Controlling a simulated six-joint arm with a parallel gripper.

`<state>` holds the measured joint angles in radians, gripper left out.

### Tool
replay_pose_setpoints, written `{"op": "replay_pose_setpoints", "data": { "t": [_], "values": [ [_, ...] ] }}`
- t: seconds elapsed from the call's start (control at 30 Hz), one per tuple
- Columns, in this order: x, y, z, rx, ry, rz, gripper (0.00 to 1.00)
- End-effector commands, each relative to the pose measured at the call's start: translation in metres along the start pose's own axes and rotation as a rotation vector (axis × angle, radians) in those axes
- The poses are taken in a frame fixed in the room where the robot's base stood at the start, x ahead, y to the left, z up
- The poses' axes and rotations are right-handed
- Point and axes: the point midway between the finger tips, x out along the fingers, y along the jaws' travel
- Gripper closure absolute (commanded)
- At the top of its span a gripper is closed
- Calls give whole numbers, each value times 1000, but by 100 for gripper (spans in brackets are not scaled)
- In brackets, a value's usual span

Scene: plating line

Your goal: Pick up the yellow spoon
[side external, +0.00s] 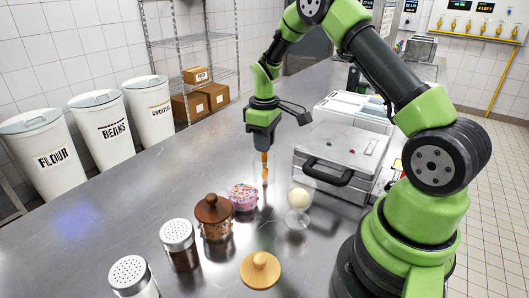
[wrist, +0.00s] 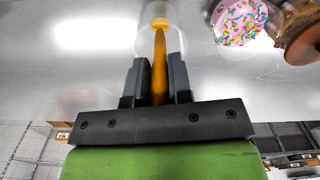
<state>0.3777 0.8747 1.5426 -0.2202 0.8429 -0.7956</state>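The yellow spoon (side external: 265,168) stands upright, orange-yellow, directly below my gripper (side external: 264,147) in the side view. In the wrist view the spoon (wrist: 160,62) runs between the two dark fingers of my gripper (wrist: 160,80), which sit close on both sides of its handle. Its rounded far end lies within a faint clear outline, apparently a transparent container (wrist: 177,42). Whether the spoon touches the counter or the container's bottom is hard to tell.
A pink sprinkle-topped item (side external: 243,197), a brown lidded jar (side external: 214,220) and a glass with a pale scoop (side external: 298,218) stand close by. A grill-like appliance (side external: 340,150) is to the right. Shakers (side external: 178,240) and a wooden lid (side external: 261,273) are nearer the camera. The counter's left is clear.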

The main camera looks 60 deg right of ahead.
Motion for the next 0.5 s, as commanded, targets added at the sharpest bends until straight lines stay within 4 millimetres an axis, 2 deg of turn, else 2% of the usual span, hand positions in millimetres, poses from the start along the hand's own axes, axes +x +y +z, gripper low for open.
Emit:
{"op": "replay_pose_setpoints", "data": {
  "t": [0.3,0.37,0.5],
  "values": [
    [-4,0,0,1,2,1,100],
    [-11,0,-1,1,3,2,100],
    [-38,1,-1,0,6,4,100]
  ]
}}
